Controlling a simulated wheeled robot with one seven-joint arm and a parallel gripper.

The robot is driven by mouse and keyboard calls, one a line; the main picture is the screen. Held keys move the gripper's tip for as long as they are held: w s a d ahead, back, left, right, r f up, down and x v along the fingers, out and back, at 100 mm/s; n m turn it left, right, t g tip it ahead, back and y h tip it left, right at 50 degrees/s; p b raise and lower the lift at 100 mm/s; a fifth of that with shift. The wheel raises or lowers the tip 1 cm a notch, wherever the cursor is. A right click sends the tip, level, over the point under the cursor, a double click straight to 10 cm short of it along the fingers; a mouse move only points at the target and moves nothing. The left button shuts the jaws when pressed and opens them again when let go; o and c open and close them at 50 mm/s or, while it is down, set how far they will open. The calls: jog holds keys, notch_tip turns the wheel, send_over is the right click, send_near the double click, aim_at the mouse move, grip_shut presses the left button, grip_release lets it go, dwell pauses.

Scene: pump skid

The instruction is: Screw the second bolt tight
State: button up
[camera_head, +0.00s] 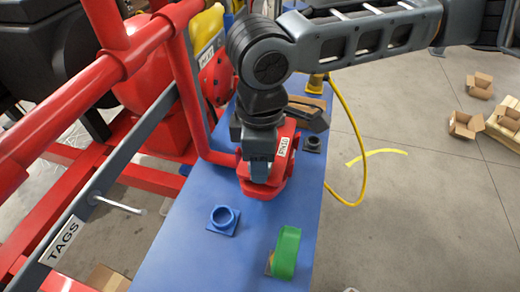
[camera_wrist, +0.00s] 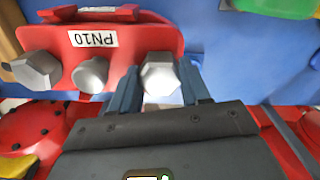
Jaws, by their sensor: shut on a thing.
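The red flanged part (camera_head: 278,187) sits on the blue bench top below my arm, with a white label. In the wrist view the red part (camera_wrist: 125,40) shows an upside-down PN10 label. A hex bolt head (camera_wrist: 160,75) lies between the two fingers of my gripper (camera_wrist: 158,90), which is shut on it. Left of it are a rounder grey head (camera_wrist: 91,75) and a larger hex head (camera_wrist: 37,72), both clear of the fingers. In the head view my gripper (camera_head: 259,170) points down at the red part and hides the bolt. How deep the bolts sit is not clear.
The blue bench (camera_head: 180,265) also carries a blue ring socket (camera_head: 223,219), a green curved piece (camera_head: 286,252) and a small dark socket (camera_head: 312,143). Red pipes (camera_head: 90,75) and a grey TAGS rail (camera_head: 110,180) stand at left. A yellow hose (camera_head: 358,140) hangs at right.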

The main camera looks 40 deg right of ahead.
jog(key=m+p, duration=0.2)
jog(key=m, duration=0.2)
jog(key=shift+r+m, duration=0.15)
jog(key=shift+m, duration=0.15)
jog(key=shift+m+p, duration=0.3)
jog(key=shift+m, duration=0.6)
jog(key=o, duration=1.1)
jog(key=shift+o, duration=0.2)
jog(key=shift+r+b, duration=0.4)
jog(key=shift+r, duration=3.35)
